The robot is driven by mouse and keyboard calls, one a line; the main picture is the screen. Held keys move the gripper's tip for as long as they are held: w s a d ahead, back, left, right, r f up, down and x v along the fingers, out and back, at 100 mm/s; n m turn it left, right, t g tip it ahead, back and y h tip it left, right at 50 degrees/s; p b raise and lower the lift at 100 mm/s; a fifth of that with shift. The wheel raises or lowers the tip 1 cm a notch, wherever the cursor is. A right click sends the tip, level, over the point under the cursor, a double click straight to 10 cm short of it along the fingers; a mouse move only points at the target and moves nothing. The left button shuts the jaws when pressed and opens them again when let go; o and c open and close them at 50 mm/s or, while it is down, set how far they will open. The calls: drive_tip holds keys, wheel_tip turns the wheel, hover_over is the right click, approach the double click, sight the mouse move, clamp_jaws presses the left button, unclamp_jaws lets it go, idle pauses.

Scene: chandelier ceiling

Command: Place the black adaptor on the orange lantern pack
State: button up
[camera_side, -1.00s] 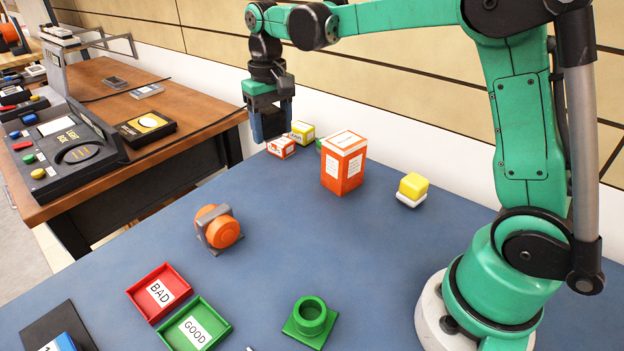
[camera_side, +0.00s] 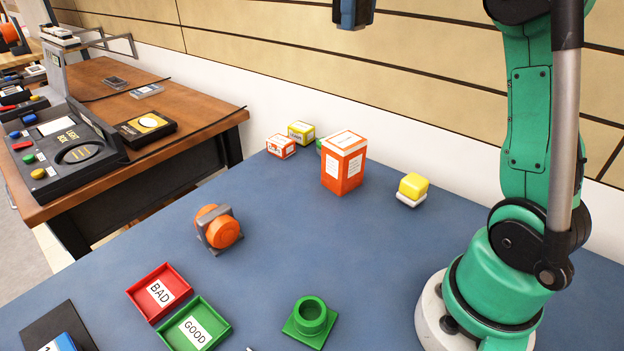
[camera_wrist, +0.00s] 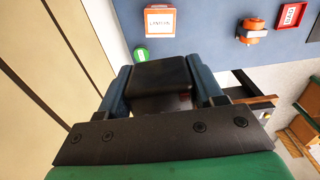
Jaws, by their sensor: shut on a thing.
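My gripper (camera_side: 352,15) is at the top edge of the side view, high above the table's back edge, with only its lower end showing. In the wrist view, my gripper (camera_wrist: 162,86) is shut on the black adaptor (camera_wrist: 163,71), a dark block between its two blue fingers. The adaptor cannot be made out in the side view. The orange lantern pack (camera_side: 343,165) is a tall orange box with white labels, upright on the table, below my gripper and apart from it. Its white-labelled top (camera_wrist: 160,18) shows in the wrist view.
A small orange box (camera_side: 281,146), a yellow box (camera_side: 301,132) and a green item (camera_side: 320,146) stand behind left of the pack. A yellow-and-white block (camera_side: 412,188) is to its right. An orange round device (camera_side: 220,230), red tray (camera_side: 160,291) and green tray (camera_side: 194,325) lie further forward.

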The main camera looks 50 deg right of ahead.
sight(350, 141)
wheel_tip(350, 141, down, 20)
drive_tip(key=shift+s+r, duration=0.15)
idle(0.4)
drive_tip(key=o, duration=1.3)
wheel_tip(350, 141, up, 11)
drive_tip(key=s+a+f+t, duration=0.2)
drive_tip(key=a+f+t, duration=0.1)
drive_tip(key=a, duration=0.4)
drive_tip(key=s+a+f+t, duration=0.2)
drive_tip(key=a+f+t, duration=0.2)
drive_tip(key=a, duration=0.4)
drive_tip(key=shift+s+a+f, duration=0.2)
drive_tip(key=shift+s+f, duration=0.1)
drive_tip(key=shift+f, duration=0.55)
